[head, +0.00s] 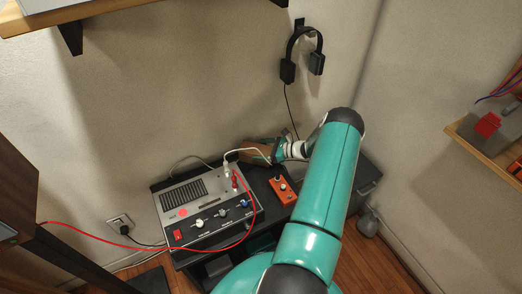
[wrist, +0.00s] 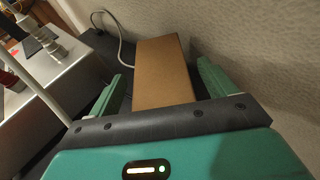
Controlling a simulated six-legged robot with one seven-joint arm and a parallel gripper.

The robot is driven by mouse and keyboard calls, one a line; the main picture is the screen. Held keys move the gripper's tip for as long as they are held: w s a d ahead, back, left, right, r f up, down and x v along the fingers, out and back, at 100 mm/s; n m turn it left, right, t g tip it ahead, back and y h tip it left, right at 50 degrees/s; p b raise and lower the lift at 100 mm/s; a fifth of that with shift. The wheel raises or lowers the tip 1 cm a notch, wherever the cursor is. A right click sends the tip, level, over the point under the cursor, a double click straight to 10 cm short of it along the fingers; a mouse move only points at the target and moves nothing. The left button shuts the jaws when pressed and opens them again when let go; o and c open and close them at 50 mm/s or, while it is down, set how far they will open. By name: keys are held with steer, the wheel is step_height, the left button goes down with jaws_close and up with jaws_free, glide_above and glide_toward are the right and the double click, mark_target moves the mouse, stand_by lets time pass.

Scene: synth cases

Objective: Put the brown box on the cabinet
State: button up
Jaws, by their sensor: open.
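The brown box (wrist: 163,62) lies between the two fingers of my gripper (wrist: 160,72) in the wrist view, with gaps on both sides. My gripper is open. In the head view, a small part of the brown box (head: 252,154) shows beside my gripper (head: 266,150), at the back of a dark tabletop by the wall. My arm hides part of this area. A dark grey cabinet (head: 369,178) stands to the right, partly behind my arm; its top is mostly hidden.
A grey control device (head: 205,208) with knobs and red and white cables stands left of the box. An orange pedal box (head: 282,190) lies in front. Headphones (head: 303,50) hang on the wall. Shelves are at upper left (head: 85,15) and right (head: 480,145).

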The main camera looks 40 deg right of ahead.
steer(key=v, duration=1.1)
steer(key=w+a+r+n+g, duration=0.45)
steer(key=a+r+n, duration=0.35)
steer(key=a+r, duration=0.45)
steer(key=w+a+r+n+g, duration=0.3)
steer(key=a+r+n+g, duration=0.3)
steer(key=a+r, duration=0.65)
steer(key=s+a+r+n+h, duration=0.25)
steer(key=a+r+n, duration=0.2)
steer(key=a, duration=0.25)
steer(key=s+a+r+n+h, duration=0.1)
steer(key=s+a+r+n, duration=0.3)
steer(key=a+r, duration=0.2)
steer(key=s+a+r+n+t+h, duration=0.1)
steer(key=s+a+r+n, duration=0.1)
steer(key=s+a+n, duration=0.2)
steer(key=s+a+r+n+t+h, duration=0.2)
steer(key=s+a+n, duration=0.2)
steer(key=s, duration=0.4)
steer(key=shift+s+a+r, duration=0.2)
steer(key=shift+r, duration=0.2)
steer(key=shift+s, duration=0.1)
